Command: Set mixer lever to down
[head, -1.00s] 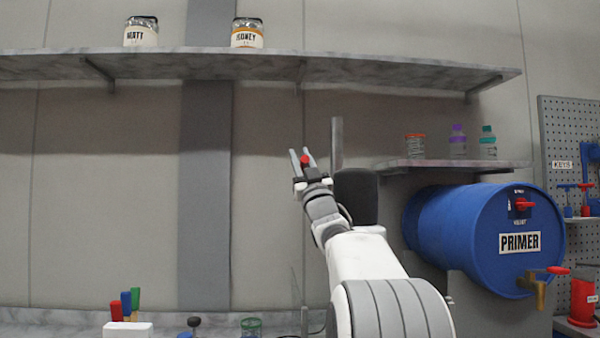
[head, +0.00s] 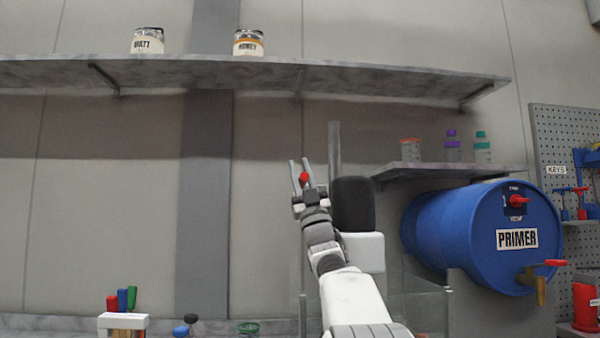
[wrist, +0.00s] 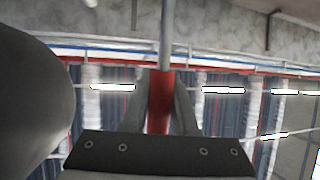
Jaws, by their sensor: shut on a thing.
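My gripper (head: 300,166) is raised in front of the wall, its fingers pointing up in the head view. It is shut on a red handle (head: 304,177), which looks like the mixer lever. In the wrist view the red handle (wrist: 160,100) sits between both fingers, with a thin metal rod (wrist: 165,40) running up from it. A black rounded body (head: 352,205), perhaps part of the mixer, stands just right of my gripper, with a grey post (head: 335,150) behind. A dark rounded shape (wrist: 35,100) fills the wrist view's left side. The lever's pivot is hidden.
A long shelf (head: 400,80) with two labelled jars (head: 148,41) (head: 248,43) hangs above my gripper. A blue PRIMER barrel (head: 450,230) lies to the right below a small shelf with bottles (head: 482,150). Coloured-handled tools (head: 122,300) stand at lower left. The wall left of my gripper is clear.

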